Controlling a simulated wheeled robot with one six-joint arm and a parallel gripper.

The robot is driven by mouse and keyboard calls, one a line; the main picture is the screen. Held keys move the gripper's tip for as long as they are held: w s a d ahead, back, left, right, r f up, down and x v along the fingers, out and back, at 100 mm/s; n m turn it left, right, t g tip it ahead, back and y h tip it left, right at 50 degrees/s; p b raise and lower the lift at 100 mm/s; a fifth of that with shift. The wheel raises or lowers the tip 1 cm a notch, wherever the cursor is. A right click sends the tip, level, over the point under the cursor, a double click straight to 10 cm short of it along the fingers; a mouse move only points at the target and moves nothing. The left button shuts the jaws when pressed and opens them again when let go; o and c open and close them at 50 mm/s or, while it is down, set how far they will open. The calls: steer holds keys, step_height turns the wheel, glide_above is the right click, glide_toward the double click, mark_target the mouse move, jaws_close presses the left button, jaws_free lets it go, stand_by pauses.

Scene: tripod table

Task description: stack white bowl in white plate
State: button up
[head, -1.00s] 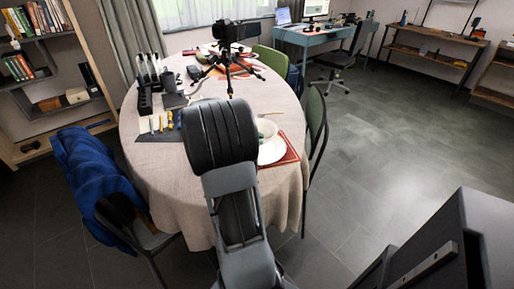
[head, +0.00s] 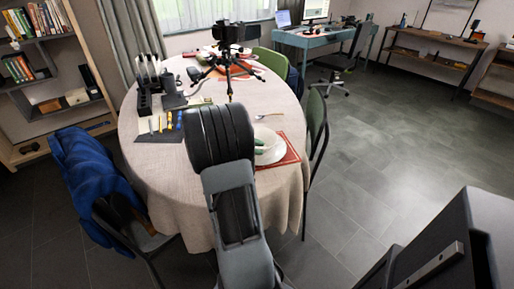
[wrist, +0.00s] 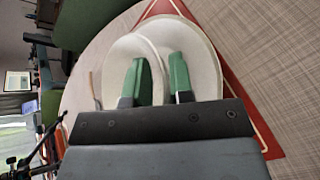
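The white plate (wrist: 208,62) lies on a red placemat at the right of the table in the wrist view. The plate also shows in the head view (head: 281,153). The white bowl (wrist: 117,68) overlaps the plate's left side in the wrist view. In the head view the bowl sits low over the plate, partly hidden behind my arm. My gripper (wrist: 160,62) has two green fingers with a visible gap between them. They stand on either side of the bowl's near rim, and the gap looks wider than the rim. Contact between bowl and plate is hard to tell.
The red placemat (head: 291,155) lies near the table's (head: 170,190) right edge. A fork (head: 268,116) lies behind the plate. A camera on a tripod (head: 231,65) stands further back. A green chair (head: 316,120) is close on the right. A blue-draped chair (head: 88,170) stands left.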

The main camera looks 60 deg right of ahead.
steer(key=shift+o, duration=1.2)
steer(key=shift+w+a+r, duration=0.15)
steer(key=shift+r, duration=0.3)
steer(key=p+v, duration=0.2)
steer(key=v, duration=0.9)
steer(key=s+a+f+t+y, duration=0.1)
steer(key=a+t+y, duration=0.3)
steer(key=a, duration=1.1)
steer(key=s+a+f+m+t+y, duration=0.1)
steer(key=s+a+t+y, duration=0.3)
steer(key=a, duration=1)
steer(key=t+y, duration=0.1)
steer(key=t, duration=0.2)
steer(key=shift+a+f+m+t, duration=0.25)
steer(key=shift+a+m+t, duration=0.05)
steer(key=shift+a, duration=0.1)
